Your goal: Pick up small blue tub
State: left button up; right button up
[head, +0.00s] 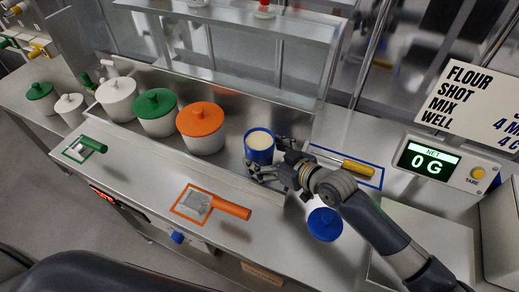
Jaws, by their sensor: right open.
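The small blue tub (259,155) stands upright and uncovered in the steel recess, with pale contents showing at its top. My right gripper (268,160) is open at the tub, coming in from the right. One finger is at the tub's right side and the other is low at its front. I cannot tell whether the fingers touch it. A blue lid (325,224) lies on the counter in front of my right arm. My left gripper does not show.
An orange-lidded tub (202,133) stands close to the left of the blue tub, with a green-lidded tub (157,114) beyond. A yellow-handled tool (357,168) lies right, behind my arm. An orange-handled scraper (231,209) lies in front.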

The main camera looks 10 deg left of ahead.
aim_at(259, 142)
jog(key=shift+x, duration=1.5)
jog(key=shift+c, duration=0.6)
jog(key=c, duration=1.3)
jog(key=shift+r, duration=0.1)
jog(key=shift+c, duration=0.4)
